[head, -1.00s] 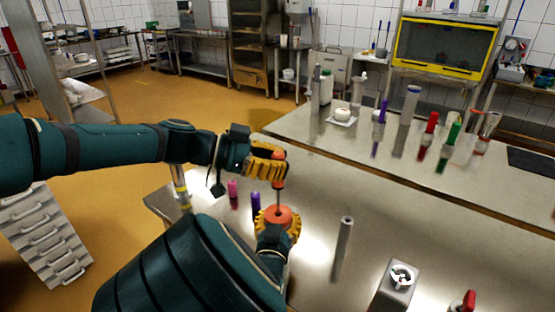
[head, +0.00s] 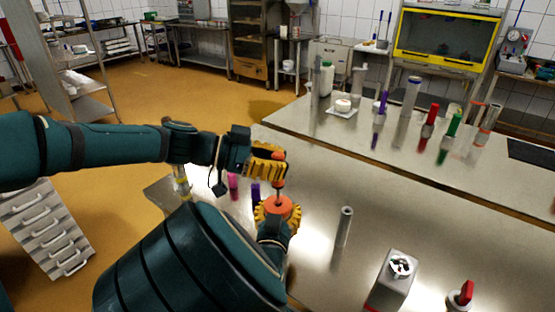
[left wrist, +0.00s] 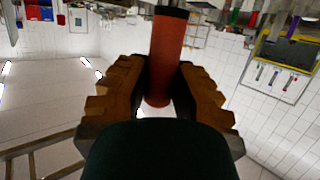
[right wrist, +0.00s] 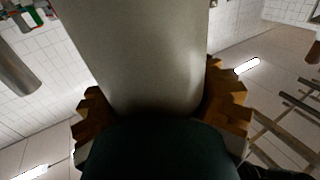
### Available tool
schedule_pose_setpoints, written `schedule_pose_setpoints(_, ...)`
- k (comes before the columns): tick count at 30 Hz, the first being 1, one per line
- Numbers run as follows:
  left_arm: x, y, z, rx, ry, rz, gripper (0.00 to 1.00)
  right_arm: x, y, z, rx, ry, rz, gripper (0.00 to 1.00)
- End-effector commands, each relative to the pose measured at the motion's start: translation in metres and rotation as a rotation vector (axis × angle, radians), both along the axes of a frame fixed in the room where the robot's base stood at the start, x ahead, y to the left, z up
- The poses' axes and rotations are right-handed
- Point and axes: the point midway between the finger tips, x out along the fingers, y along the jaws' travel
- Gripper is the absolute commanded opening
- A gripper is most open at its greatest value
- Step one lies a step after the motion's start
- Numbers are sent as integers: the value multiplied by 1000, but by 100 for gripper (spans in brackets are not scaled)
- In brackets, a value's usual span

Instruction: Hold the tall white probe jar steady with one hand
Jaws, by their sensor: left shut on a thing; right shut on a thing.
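The tall white jar (right wrist: 150,50) fills the middle of the right wrist view, between the fingers of my right gripper (right wrist: 163,110). In the head view its round orange top (head: 280,208) shows just above my right gripper (head: 277,218); most of its body is hidden by my right arm. My left gripper (head: 268,162) is shut on the orange handle of a probe (head: 279,157), above the jar. The handle also shows in the left wrist view (left wrist: 167,55). The short dark shaft below the handle reaches the jar's top, upright; its lower end is hidden.
Pink (head: 233,182) and purple (head: 255,192) tubes stand left. Behind, a second table (head: 400,160) holds several tubes.

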Motion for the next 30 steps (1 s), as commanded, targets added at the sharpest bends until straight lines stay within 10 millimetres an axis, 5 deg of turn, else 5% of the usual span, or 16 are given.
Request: schedule_pose_setpoints(30,0,0,-23,-1,1,0,0,0,0,0,0,0,0,6)
